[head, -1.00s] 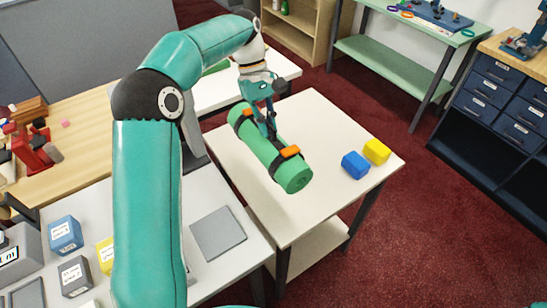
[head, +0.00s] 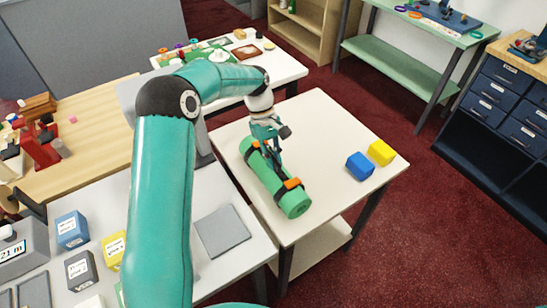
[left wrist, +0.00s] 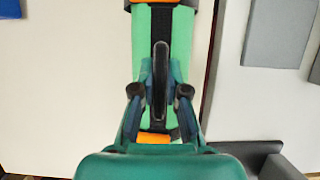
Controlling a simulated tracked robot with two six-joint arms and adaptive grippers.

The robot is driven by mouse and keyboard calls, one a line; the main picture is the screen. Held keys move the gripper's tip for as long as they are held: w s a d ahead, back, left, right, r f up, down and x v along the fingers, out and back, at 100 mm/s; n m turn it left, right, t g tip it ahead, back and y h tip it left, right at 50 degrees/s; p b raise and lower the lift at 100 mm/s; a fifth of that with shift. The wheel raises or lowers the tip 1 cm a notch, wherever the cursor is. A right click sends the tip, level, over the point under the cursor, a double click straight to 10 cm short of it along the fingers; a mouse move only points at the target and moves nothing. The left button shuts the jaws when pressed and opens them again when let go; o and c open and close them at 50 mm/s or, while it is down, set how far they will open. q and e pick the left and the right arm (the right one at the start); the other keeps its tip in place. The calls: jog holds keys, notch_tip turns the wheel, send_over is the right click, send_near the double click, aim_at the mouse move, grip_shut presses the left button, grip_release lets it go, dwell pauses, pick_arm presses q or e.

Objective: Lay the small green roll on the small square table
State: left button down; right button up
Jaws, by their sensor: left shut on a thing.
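The green roll (head: 268,182) has dark bands, orange clips and a dark carry strap. My left gripper (head: 275,155) is above the roll's middle and shut on its strap. In the left wrist view the fingers (left wrist: 160,92) close around the dark strap, with the green roll (left wrist: 180,45) beneath. The small square table (head: 330,200) has a pale top and dark legs. The roll lies lengthwise over the table's left part, low and close to the top. I cannot tell whether it touches. My right gripper is out of view.
A blue block (head: 359,166) and a yellow block (head: 381,152) sit near the table's right edge. The middle of the top is bare. A white counter with a grey square pad (head: 222,232) adjoins at the left. A cluttered table (head: 285,68) stands behind.

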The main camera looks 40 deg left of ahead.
pick_arm(q)
jog(key=c, duration=1.2)
grip_release()
jog(key=shift+f, duration=0.1)
jog(key=v, duration=1.2)
